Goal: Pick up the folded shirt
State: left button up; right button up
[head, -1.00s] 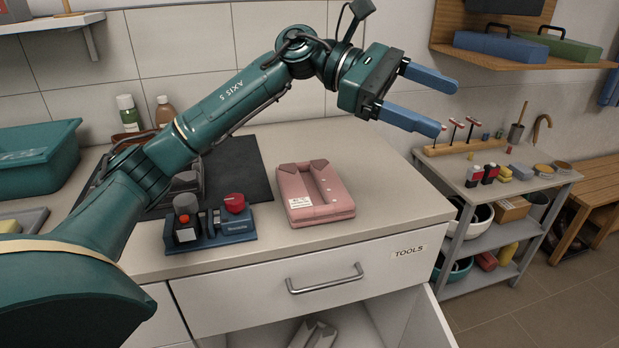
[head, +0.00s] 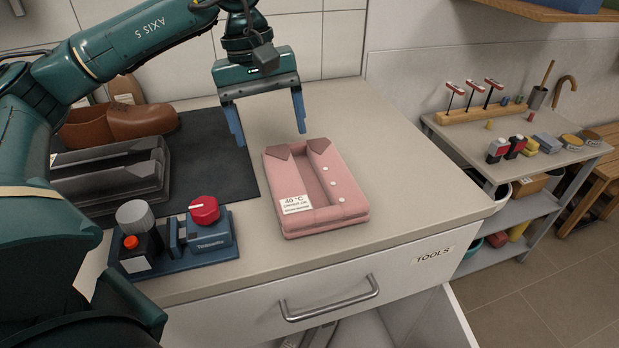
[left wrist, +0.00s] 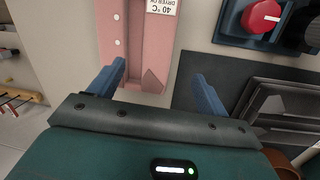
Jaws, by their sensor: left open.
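The folded shirt (head: 318,188) is pink, with a collar, white buttons and a white label reading 40 °C. It lies flat on the light countertop (head: 420,180). My left gripper (head: 270,122) is open and empty, its two blue fingers pointing down above the counter, just behind the shirt's collar end. In the left wrist view the shirt (left wrist: 137,50) shows between and beyond the open fingers of the left gripper (left wrist: 160,85), nearer the left finger. I see no contact with the shirt. My right gripper is not in view.
A blue device with a red knob (head: 204,210) stands left of the shirt. Behind it, a dark mat (head: 215,150) holds a grey tray-like object (head: 110,178) and brown shoes (head: 140,120). A TOOLS drawer (head: 400,270) is below; a shelf unit (head: 520,160) stands right.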

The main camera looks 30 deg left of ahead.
aim_at(283, 175)
pick_arm(q)
jog(key=f, duration=0.3)
jog(key=d+f, duration=0.1)
jog(key=f, duration=0.5)
jog(key=shift+w+d+f, duration=0.25)
jog(key=shift+w+f, duration=0.05)
jog(key=shift+f, duration=0.05)
jog(key=c, duration=1.2)
